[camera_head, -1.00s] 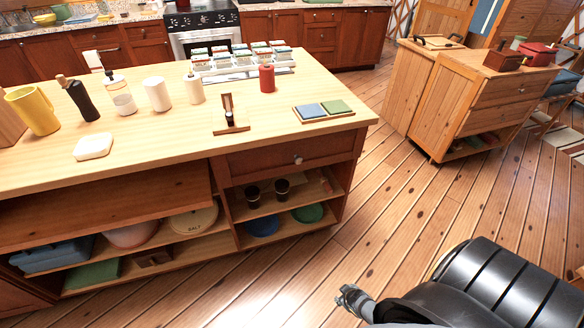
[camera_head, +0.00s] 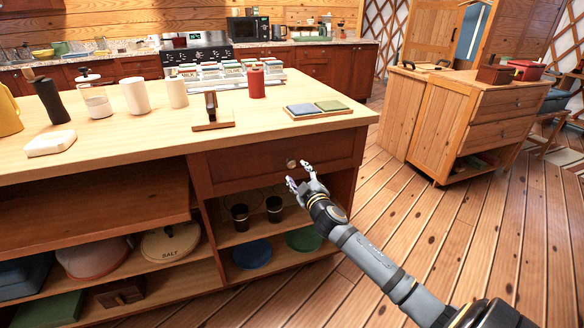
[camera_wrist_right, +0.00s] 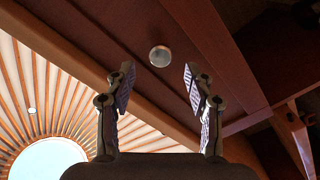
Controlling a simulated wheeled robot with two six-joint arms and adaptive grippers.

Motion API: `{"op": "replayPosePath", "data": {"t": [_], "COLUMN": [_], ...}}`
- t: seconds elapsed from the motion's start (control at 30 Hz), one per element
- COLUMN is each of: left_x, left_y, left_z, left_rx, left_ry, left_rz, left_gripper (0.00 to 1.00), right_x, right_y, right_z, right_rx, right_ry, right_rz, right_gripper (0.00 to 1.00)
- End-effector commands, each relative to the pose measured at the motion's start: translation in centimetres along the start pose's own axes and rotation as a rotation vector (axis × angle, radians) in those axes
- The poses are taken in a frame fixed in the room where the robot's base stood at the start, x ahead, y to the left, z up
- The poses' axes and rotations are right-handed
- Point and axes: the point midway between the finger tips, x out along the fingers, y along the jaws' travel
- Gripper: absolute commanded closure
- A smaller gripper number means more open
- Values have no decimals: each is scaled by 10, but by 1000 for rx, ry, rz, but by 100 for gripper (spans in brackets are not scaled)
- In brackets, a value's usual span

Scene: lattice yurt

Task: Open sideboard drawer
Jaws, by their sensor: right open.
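The wooden counter unit (camera_head: 110,170) has a dark reddish-brown drawer (camera_head: 240,167) under the right part of its top. The drawer front looks closed, flush with the unit. Its round metal knob (camera_head: 292,163) sits near the middle of the front. My right gripper (camera_head: 299,175) is open and empty just in front of the knob, pointing at the drawer. In the right wrist view the knob (camera_wrist_right: 159,56) shows beyond and between the open fingertips of the gripper (camera_wrist_right: 158,84), apart from both. My left gripper is not in view.
Below the drawer, open shelves hold dark cups (camera_head: 240,216) and a blue bowl (camera_head: 252,253). The countertop carries a red canister (camera_head: 257,82), a sharpening-stone tray (camera_head: 318,110) and bottles. A second wooden cabinet (camera_head: 455,120) with drawers stands right. Floor between is clear.

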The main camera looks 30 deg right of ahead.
Motion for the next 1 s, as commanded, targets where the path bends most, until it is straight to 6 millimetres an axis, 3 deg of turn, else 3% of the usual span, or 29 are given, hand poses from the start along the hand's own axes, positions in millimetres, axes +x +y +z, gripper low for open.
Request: {"op": "replayPosePath", "data": {"t": [0.1,0.3,0.67,1.0], "left_x": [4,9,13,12], "left_y": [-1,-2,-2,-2], "left_z": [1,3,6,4], "left_rx": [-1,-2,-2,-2], "left_ry": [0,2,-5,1], "left_rz": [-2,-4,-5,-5], "left_gripper": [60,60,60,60], "right_x": [26,54,60,60], "right_y": [1,0,-1,-1], "right_z": [-2,-1,0,0], "right_rx": [6,2,0,0], "right_ry": [1,1,1,1], "right_rz": [2,0,-2,-2], "right_gripper": [46,46,48,94]}}
